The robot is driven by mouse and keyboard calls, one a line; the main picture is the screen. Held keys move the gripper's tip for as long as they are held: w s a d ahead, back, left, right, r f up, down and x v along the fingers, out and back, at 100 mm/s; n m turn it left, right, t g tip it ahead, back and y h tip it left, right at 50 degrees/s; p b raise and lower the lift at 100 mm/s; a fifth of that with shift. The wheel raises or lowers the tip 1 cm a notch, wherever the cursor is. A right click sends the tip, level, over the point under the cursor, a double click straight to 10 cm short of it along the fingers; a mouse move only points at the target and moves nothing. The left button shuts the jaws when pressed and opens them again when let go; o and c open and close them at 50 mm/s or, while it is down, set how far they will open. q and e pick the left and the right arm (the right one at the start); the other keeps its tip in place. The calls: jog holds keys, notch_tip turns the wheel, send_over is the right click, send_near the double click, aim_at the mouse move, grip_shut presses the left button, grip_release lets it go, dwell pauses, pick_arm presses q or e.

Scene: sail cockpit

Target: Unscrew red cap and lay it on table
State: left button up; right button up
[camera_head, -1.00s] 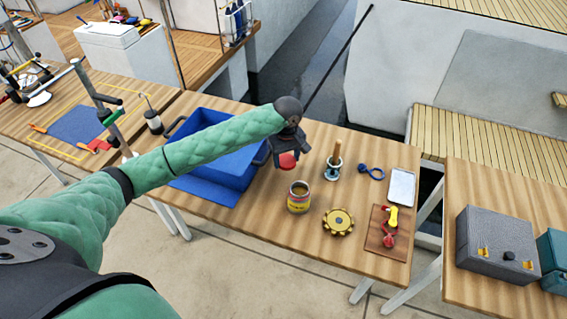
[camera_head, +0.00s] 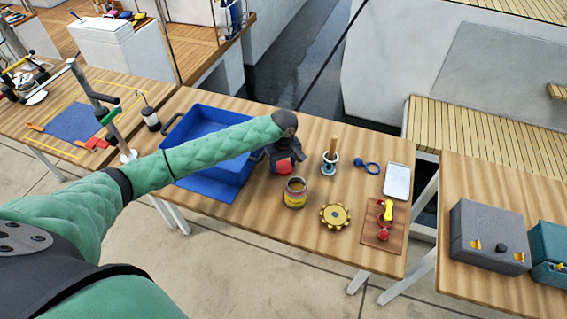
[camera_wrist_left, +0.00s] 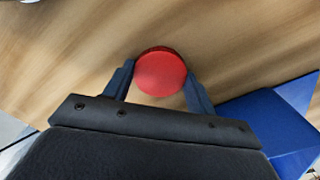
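The red cap (camera_head: 284,168) is between the fingers of my left gripper (camera_head: 283,161), low over the table between the blue bin and the can. In the left wrist view the cap (camera_wrist_left: 161,74) is a red disc with a finger against each side. My left gripper is shut on it, pointing down. I cannot tell whether the cap's underside touches the wood. My right gripper is not in view.
The blue bin (camera_head: 190,113) is left of the gripper. The front table strip is clear.

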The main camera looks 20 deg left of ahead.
aim_at(284, 166)
pick_arm(q)
jog(key=o, duration=0.4)
jog(key=shift+c, duration=0.2)
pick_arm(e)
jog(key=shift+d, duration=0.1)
pick_arm(q)
jog(key=shift+r+b, duration=0.3)
jog(key=shift+r, duration=0.4)
notch_tip(284, 166, up, 11)
jog(key=b, duration=0.3)
jog(key=shift+b, duration=0.3)
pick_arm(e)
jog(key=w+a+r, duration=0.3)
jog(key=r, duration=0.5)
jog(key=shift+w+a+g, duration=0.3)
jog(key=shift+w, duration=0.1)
